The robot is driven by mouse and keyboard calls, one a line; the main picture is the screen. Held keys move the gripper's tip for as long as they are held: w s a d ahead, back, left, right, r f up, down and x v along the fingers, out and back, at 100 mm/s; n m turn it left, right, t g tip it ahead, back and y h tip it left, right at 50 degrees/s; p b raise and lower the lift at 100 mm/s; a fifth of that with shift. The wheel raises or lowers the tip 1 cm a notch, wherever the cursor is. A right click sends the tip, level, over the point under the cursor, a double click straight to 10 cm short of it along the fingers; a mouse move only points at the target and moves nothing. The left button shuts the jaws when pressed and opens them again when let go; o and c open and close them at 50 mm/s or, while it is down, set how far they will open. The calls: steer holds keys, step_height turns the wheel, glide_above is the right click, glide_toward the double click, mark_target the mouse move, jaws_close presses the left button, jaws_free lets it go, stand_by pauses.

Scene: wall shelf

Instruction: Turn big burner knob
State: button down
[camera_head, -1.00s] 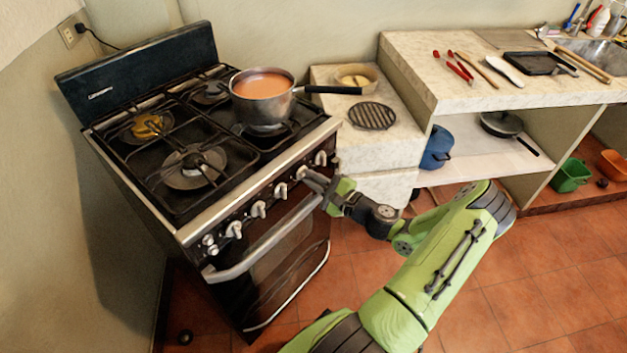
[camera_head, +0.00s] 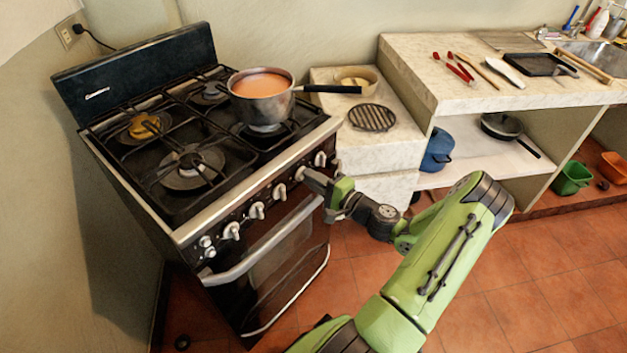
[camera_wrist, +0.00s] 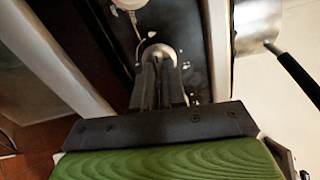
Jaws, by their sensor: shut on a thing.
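The stove (camera_head: 186,155) stands at the left with a row of pale knobs along its front panel. My gripper (camera_head: 304,175) is at this panel, at a knob toward the right end of the row. In the wrist view my gripper (camera_wrist: 160,70) is shut on a round pale knob (camera_wrist: 159,52), whose rim shows around the fingertips. The fingers hide most of this knob. Another knob (camera_wrist: 130,4) shows at the top of the wrist view. In the head view, knobs at left (camera_head: 257,210) and right (camera_head: 320,158) of my gripper are free.
The oven handle (camera_head: 262,245) runs just below the knobs. The floor right of my arm is clear.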

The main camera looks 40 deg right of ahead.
steer(key=c, duration=1.2)
jaws_free()
steer(key=s+p, duration=0.1)
steer(key=s, duration=0.4)
steer(key=s+d+p, duration=0.1)
steer(key=s, duration=0.9)
steer(key=shift+s+d+p, duration=0.35)
steer(key=shift+p, duration=0.05)
jaws_close()
